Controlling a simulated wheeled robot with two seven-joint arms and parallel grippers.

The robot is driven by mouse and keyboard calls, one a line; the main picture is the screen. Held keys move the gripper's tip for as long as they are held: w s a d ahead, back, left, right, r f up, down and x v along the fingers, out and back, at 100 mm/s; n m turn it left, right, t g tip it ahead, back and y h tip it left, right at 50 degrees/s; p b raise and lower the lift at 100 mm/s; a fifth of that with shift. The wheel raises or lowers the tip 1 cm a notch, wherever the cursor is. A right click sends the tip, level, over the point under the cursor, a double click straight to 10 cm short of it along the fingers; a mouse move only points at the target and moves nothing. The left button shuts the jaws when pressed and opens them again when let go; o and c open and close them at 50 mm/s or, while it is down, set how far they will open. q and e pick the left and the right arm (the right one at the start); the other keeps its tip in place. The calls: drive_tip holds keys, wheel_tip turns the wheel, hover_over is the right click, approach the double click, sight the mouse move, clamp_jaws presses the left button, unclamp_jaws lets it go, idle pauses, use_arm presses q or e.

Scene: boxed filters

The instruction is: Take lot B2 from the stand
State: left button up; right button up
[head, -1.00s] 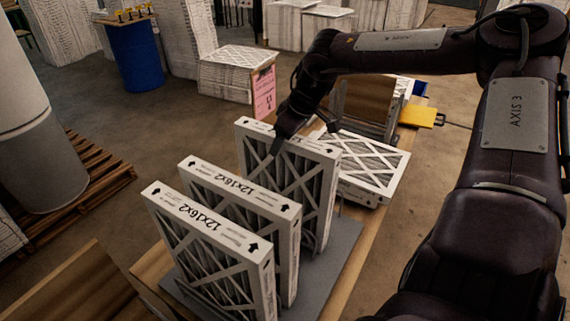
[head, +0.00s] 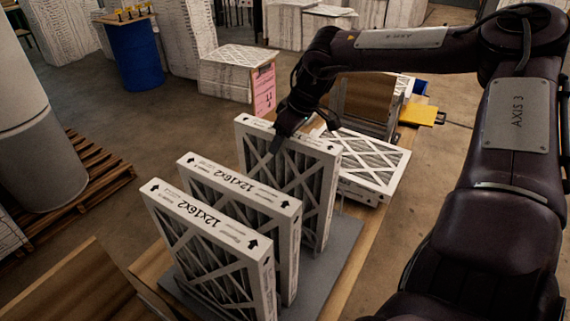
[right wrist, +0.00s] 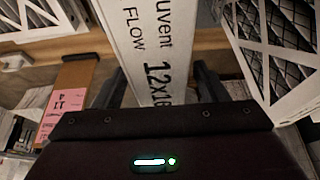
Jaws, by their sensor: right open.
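Three white-framed pleated filters stand upright on a grey stand (head: 345,262): a front one (head: 207,222), a middle one (head: 239,185) and a rear one (head: 318,160). The front two show "12x16x2" on their top edges. I cannot read a lot B2 mark on any. My right gripper (head: 277,141) is at the top edge of the rear filter, with a dark finger in front of its near face. In the right wrist view a filter's printed edge (right wrist: 152,45) lies between the open fingers (right wrist: 160,85); contact cannot be told. My left gripper is not in view.
More filters (head: 372,160) lie flat behind the stand on the wooden bench. A brown panel (head: 365,103) and a yellow object (head: 418,115) are farther back. A blue drum (head: 136,55) stands back left.

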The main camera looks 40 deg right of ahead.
clamp_jaws()
idle(0.5)
